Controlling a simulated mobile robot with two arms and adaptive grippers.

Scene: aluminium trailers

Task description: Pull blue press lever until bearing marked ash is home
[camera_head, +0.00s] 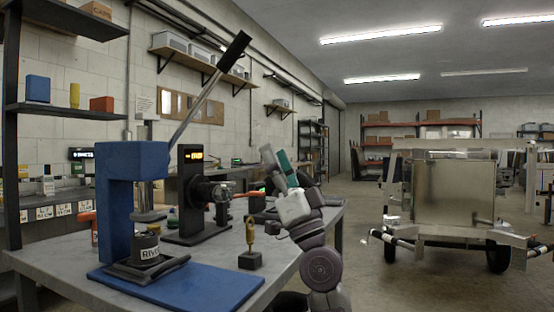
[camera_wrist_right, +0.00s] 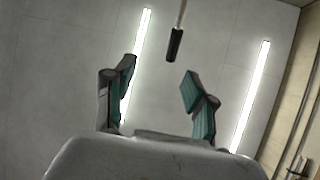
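The blue press (camera_head: 135,165) stands at the left of the bench. Its lever (camera_head: 195,108) slants up to the right and ends in a black grip (camera_head: 235,51). Under the ram, a dark cylindrical part (camera_head: 147,247) sits on the press base; its label starts "RIV" and I see no "ash" marking. My right gripper (camera_head: 277,160) is open and empty, pointing up, right of and below the lever grip. In the wrist view, the black lever grip (camera_wrist_right: 175,45) shows beyond and between the open fingers (camera_wrist_right: 160,82), apart from them. My left gripper is out of view.
A black stand with a lit display (camera_head: 190,185) and a small brass piece on a dark block (camera_head: 250,258) stand on the bench (camera_head: 285,262) near my right arm. Shelves line the wall. A metal trailer (camera_head: 455,192) stands at the right, with open floor before it.

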